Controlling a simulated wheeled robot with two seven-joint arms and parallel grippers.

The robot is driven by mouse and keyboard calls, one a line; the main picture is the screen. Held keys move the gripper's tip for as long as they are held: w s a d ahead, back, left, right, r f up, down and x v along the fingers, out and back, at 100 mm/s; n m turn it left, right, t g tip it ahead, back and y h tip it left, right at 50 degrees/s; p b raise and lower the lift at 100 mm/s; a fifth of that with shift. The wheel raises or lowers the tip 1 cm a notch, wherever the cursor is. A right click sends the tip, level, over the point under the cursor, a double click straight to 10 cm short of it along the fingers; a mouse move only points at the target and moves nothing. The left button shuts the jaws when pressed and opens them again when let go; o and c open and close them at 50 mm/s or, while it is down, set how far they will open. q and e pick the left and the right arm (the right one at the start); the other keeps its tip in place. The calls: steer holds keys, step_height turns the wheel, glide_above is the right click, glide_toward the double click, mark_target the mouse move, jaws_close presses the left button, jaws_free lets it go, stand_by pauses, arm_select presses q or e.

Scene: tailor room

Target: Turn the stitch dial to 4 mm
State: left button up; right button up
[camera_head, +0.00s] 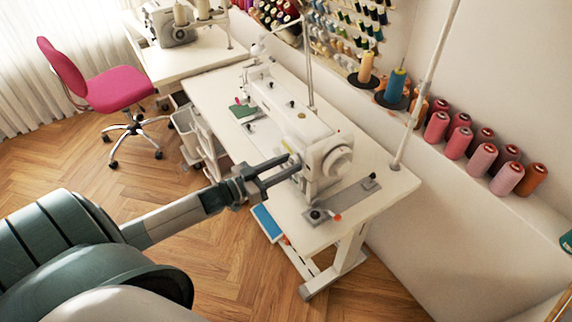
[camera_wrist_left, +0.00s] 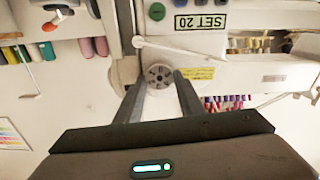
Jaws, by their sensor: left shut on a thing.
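The white sewing machine (camera_head: 296,122) stands on a white table. In the left wrist view, the round grey stitch dial (camera_wrist_left: 159,76) sits on the machine's pale body, with dark marks on its face. My left gripper (camera_head: 294,165) reaches in from the left to the machine's near end. Its two dark fingers (camera_wrist_left: 159,88) lie one on each side of the dial and are shut on it. The scale reading is too small to make out. In the head view the dial is largely hidden by the fingers. My right gripper is not in view.
A green button (camera_wrist_left: 157,12) and an upside-down "SET 20" label (camera_wrist_left: 201,21) are near the dial. A grey plate (camera_head: 342,201) lies on the table (camera_head: 385,178) by the machine. Thread spools (camera_head: 480,158) line the right ledge. A pink chair (camera_head: 115,88) stands far left.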

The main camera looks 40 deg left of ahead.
arm_select(q)
steer(key=m, duration=0.5)
steer(key=shift+d, duration=0.1)
steer(key=m, duration=0.5)
steer(key=shift+s+d, duration=0.1)
stand_by(0.4)
steer(key=o, duration=1.1)
steer(key=shift+c, duration=0.2)
steer(key=shift+s+f, duration=0.1)
steer(key=shift+s, duration=0.05)
